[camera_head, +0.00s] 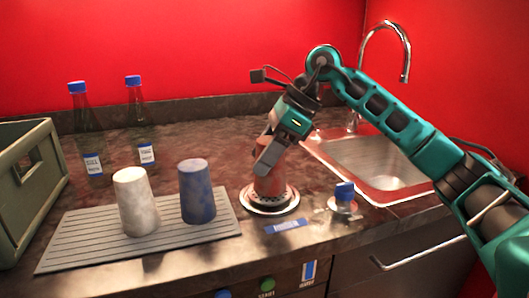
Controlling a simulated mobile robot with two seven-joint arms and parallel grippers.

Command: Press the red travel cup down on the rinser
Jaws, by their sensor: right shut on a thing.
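The red travel cup (270,186) stands at the round metal rinser (270,206), which is set in the dark counter. The cup looks upright, and its upper part is hidden behind my gripper. My right gripper (264,165) comes down on the cup from above and is shut on it. I cannot tell from this view whether the cup's rim touches the rinser or how far it is pressed. My left gripper is not in view.
A white cup (133,202) and a blue cup (197,191) stand on a ribbed grey mat (85,245). Two bottles (88,130) stand behind. A crate (25,180) is at left.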

